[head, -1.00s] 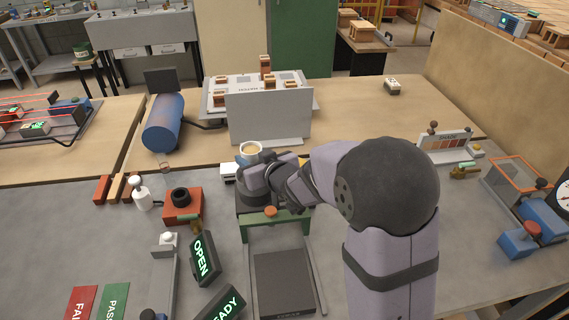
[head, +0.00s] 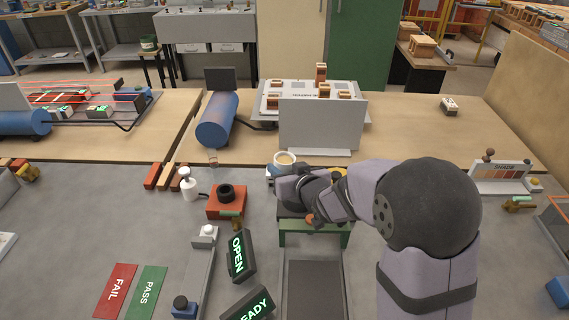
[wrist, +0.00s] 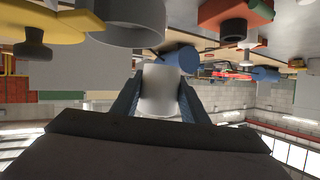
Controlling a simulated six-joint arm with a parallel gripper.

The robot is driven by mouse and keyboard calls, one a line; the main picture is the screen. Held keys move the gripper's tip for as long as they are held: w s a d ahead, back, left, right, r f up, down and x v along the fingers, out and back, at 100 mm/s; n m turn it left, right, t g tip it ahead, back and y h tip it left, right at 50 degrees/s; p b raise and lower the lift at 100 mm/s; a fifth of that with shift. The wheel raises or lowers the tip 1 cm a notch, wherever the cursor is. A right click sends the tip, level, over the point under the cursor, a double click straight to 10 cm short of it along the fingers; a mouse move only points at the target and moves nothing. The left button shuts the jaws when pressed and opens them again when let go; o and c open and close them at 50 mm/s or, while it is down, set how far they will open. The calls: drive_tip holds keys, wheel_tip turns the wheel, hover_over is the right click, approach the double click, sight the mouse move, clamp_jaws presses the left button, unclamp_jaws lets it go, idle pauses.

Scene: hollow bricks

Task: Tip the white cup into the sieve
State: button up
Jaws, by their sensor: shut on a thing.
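The white cup (head: 285,159) shows in the head view with its mouth up and tan material inside. It looks upright or nearly so. My gripper (head: 283,172) is shut on it from the near side. In the wrist view the cup (wrist: 160,92) sits between my two blue-grey fingers (wrist: 160,105). A dark round piece (head: 291,206) lies below my gripper behind the green stand (head: 315,232), mostly covered by my arm. I cannot tell whether it is the sieve. A large pale round vessel (wrist: 128,25) shows close to the cup in the wrist view.
A grey upright panel (head: 318,124) stands behind the cup, with a blue cylinder (head: 217,122) to its left. A red block with a black ring (head: 226,204) and a white bottle (head: 188,185) stand left of my gripper. The OPEN sign (head: 237,256) is nearer.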

sight(292, 160)
drive_tip(key=shift+m+g+y+p, duration=0.35)
drive_tip(key=shift+m+p, duration=0.35)
drive_tip(key=shift+p, duration=0.85)
drive_tip(key=m+p, duration=0.1)
drive_tip(key=y+p, duration=0.1)
drive_tip(key=p, duration=0.1)
drive_tip(key=shift+s+a+f+m+g, duration=0.15)
drive_tip(key=shift+a+f+m+g, duration=0.15)
drive_tip(key=shift+m, duration=0.1)
drive_tip(key=m+y+p, duration=0.2)
drive_tip(key=shift+d+g+p, duration=0.2)
drive_tip(key=shift+g+p, duration=0.15)
drive_tip(key=shift+m+y, duration=0.45)
drive_tip(key=shift+m, duration=0.35)
drive_tip(key=m+p, duration=0.1)
drive_tip(key=m+y+p, duration=0.1)
drive_tip(key=d+r+m+y+p, duration=0.1)
drive_tip(key=shift+w+r, duration=0.1)
drive_tip(key=shift+w, duration=0.2)
drive_tip(key=m+y, duration=0.1)
drive_tip(key=m, duration=0.1)
drive_tip(key=w+d+r+m+y, duration=0.1)
drive_tip(key=m, duration=0.1)
drive_tip(key=shift+d, duration=0.15)
drive_tip(key=shift+r, duration=0.1)
